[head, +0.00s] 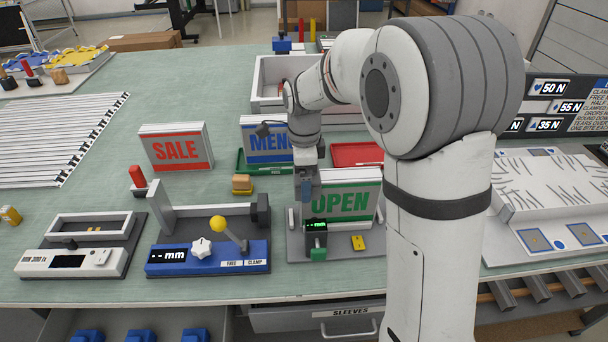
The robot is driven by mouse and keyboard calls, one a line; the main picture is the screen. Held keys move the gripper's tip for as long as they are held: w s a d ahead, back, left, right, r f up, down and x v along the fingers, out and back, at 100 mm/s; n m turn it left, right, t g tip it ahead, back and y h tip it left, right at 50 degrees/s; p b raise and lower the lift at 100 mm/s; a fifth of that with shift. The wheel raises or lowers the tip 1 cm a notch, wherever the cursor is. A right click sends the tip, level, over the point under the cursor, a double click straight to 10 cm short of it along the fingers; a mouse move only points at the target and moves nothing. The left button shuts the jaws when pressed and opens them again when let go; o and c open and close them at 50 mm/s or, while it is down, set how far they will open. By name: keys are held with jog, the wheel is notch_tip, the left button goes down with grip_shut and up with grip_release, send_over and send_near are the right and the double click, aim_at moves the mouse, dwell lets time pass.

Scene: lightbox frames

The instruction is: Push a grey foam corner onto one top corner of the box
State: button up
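Three upright frame boxes stand on the green table: a red SALE box (176,148), a blue MENU box (268,156) and a green OPEN box (345,203). I cannot tell which is the task's box. A small dark grey piece (263,130) shows at the MENU box's top left; whether it is a foam corner is unclear. No other piece is clearly a grey foam corner. My gripper (307,192) points down at the OPEN box's left end, above a black device with a green display (316,227). Its fingertips are too small to tell open from shut, or whether they hold anything.
A blue clamp fixture (208,256) with a yellow-knobbed lever and a white gauge (75,261) stand at the front left. A white bin (268,75), a green tray (250,168) and a red tray (356,154) lie behind. My arm hides the table's right middle.

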notch_tip(320, 180, up, 8)
jog(key=shift+f, duration=0.25)
jog(key=shift+s+d+r, duration=0.15)
jog(key=shift+r, duration=0.05)
jog(key=s+d+f+n+t, duration=0.1)
jog(key=s+d+n, duration=0.4)
jog(key=s+n, duration=0.4)
jog(key=s+d+f+n+t, duration=0.1)
jog(key=s+d+n, duration=0.5)
jog(key=s, duration=0.7)
jog(key=n+t, duration=0.1)
jog(key=n, duration=0.1)
jog(key=shift+s+d+f+n, duration=0.2)
jog(key=shift+d+f+n, duration=0.1)
jog(key=shift+n, duration=0.1)
